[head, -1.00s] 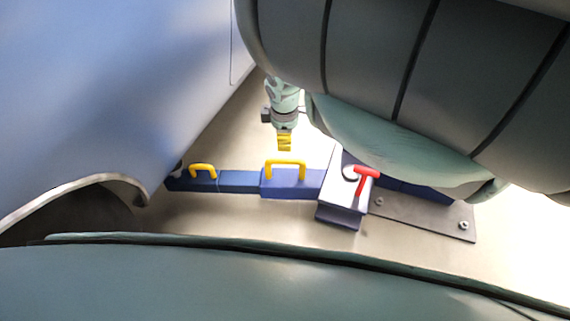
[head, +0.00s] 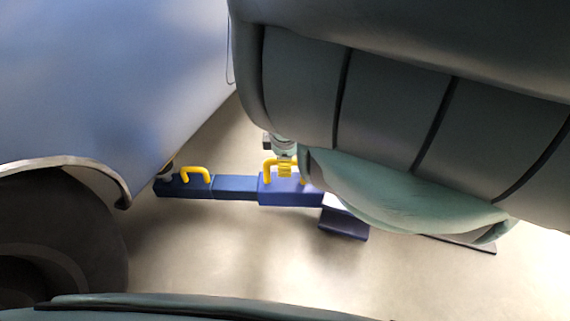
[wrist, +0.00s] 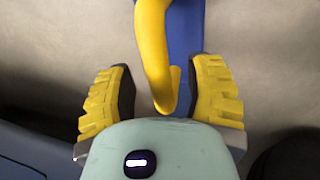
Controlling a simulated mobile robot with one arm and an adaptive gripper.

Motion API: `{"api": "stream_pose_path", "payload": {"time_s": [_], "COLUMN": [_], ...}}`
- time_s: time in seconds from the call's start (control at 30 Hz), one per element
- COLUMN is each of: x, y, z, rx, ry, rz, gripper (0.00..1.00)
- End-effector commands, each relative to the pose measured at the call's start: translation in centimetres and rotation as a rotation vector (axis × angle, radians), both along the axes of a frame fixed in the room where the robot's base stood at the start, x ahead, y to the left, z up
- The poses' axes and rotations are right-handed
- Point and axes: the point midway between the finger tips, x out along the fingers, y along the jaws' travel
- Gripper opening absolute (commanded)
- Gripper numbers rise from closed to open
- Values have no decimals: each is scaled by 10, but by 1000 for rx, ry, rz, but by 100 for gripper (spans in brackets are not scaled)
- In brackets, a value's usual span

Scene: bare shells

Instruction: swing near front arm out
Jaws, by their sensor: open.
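The blue lift arm (head: 235,187) lies low over the floor, reaching left under the car. A yellow handle (head: 265,172) stands on its thicker inner section, and a second yellow handle (head: 195,169) stands near its outer end. My gripper (head: 286,171) is at the inner handle, partly covered by my own arm. In the wrist view, my gripper (wrist: 162,92) is open with its yellow ribbed fingers on either side of the yellow handle (wrist: 153,50). A gap shows between the handle and each finger. The column end of the lift arm is mostly hidden behind my arm.
A pale blue car body (head: 100,80) fills the upper left, with a dark wheel (head: 60,235) below it. A dark floor plate edge (head: 470,243) shows at right. The floor (head: 230,255) in front of the lift arm is clear.

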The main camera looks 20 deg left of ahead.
Motion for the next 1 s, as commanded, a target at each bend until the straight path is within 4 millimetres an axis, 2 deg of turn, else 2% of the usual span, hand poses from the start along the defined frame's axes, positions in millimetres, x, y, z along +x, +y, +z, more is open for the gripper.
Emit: {"api": "stream_pose_path", "payload": {"time_s": [0.23, 0.27, 0.8, 1.0], "x": [0, 0, 0, 0], "y": [0, 0, 0, 0], "z": [0, 0, 0, 0], "rx": [0, 0, 0, 0], "ry": [0, 0, 0, 0], "rz": [1, 1, 0, 0], "gripper": [52, 55, 0, 0]}}
